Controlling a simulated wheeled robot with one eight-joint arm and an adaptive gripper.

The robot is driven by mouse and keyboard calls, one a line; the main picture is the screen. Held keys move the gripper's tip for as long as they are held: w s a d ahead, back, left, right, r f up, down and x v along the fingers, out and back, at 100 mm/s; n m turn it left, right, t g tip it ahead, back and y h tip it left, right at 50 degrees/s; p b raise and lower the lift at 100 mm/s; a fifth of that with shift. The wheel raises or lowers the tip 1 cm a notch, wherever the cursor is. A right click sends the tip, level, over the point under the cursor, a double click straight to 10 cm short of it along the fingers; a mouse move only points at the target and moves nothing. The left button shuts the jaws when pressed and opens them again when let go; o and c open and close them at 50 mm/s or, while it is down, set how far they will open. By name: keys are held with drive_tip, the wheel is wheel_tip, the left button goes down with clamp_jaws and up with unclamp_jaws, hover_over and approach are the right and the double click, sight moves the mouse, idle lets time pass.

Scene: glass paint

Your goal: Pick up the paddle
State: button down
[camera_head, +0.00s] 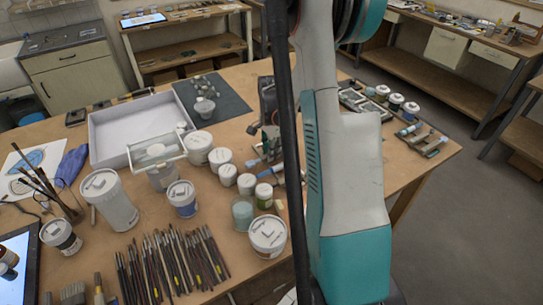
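I cannot make out a paddle for certain. Small tools with blue parts (262,166) lie on the wooden table, just left of my arm and partly hidden by it. My white and teal arm stands large in front of the table's right half. A dark mechanical part beside the arm, above the table, looks like my gripper (268,118). It is partly covered by the arm and a black cable. Its fingers are not clear, so I cannot see whether it is open or holds anything.
A white tray (105,140), lidded paint tubs (268,235), a large white container (110,200) and a row of brushes (170,265) crowd the table. A dark mat (228,98) lies at the back. Grey floor (455,230) is clear at right.

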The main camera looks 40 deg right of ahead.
drive_tip(key=shift+r, duration=0.15)
wheel_tip(320, 180, up, 31)
drive_tip(key=p, duration=1)
drive_tip(key=shift+p, duration=0.35)
drive_tip(key=shift+f, duration=0.2)
